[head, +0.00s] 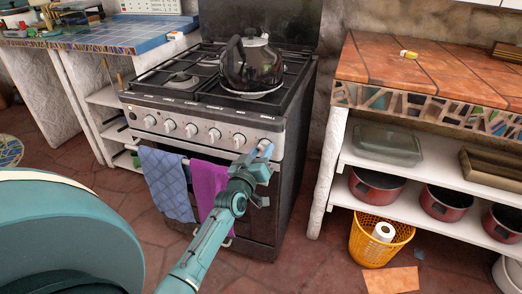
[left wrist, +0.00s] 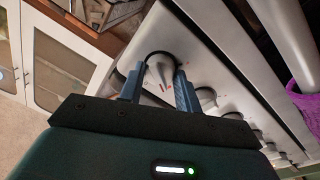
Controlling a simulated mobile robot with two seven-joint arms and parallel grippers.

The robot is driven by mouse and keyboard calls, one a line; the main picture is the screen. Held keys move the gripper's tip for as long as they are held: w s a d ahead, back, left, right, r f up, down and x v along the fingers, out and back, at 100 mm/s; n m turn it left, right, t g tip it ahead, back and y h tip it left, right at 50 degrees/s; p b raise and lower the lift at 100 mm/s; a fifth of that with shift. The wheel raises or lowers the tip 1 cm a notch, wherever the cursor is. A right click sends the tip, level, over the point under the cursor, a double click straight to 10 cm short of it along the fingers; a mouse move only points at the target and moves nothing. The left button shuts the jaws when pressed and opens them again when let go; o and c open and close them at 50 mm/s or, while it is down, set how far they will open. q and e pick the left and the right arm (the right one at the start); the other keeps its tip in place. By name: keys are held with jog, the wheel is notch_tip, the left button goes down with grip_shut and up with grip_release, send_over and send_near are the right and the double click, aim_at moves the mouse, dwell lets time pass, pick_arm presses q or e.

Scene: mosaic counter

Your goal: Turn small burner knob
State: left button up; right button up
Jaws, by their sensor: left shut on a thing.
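The stove's front panel (head: 180,118) carries a row of white round knobs, one of them a knob near the right (head: 239,141). My left gripper (head: 264,149) is at the right end of this row, in front of the panel. In the left wrist view, my left gripper (left wrist: 158,84) has one blue finger on each side of a pale knob (left wrist: 160,68) and is shut on it. Small red marks show on the panel beside this knob. In the head view the gripper hides most of the held knob. My right gripper is not in view.
A dark kettle (head: 252,66) stands on the stove's right burners. A blue towel (head: 166,182) and a magenta towel (head: 207,188) hang on the oven handle below the panel. A tiled counter (head: 430,72) with shelves stands at the right, a blue-topped counter (head: 125,38) at the left.

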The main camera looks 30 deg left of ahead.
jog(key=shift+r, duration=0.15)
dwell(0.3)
pick_arm(q)
jog(key=o, duration=1)
jog(key=p+v, duration=0.2)
jog(key=v, duration=1.1)
jog(key=shift+f, duration=0.1)
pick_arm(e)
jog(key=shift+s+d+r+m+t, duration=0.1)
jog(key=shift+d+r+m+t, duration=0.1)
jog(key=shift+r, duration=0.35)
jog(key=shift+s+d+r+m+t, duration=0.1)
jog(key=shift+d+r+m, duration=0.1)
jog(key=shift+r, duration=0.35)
pick_arm(q)
jog(key=shift+c, duration=0.6)
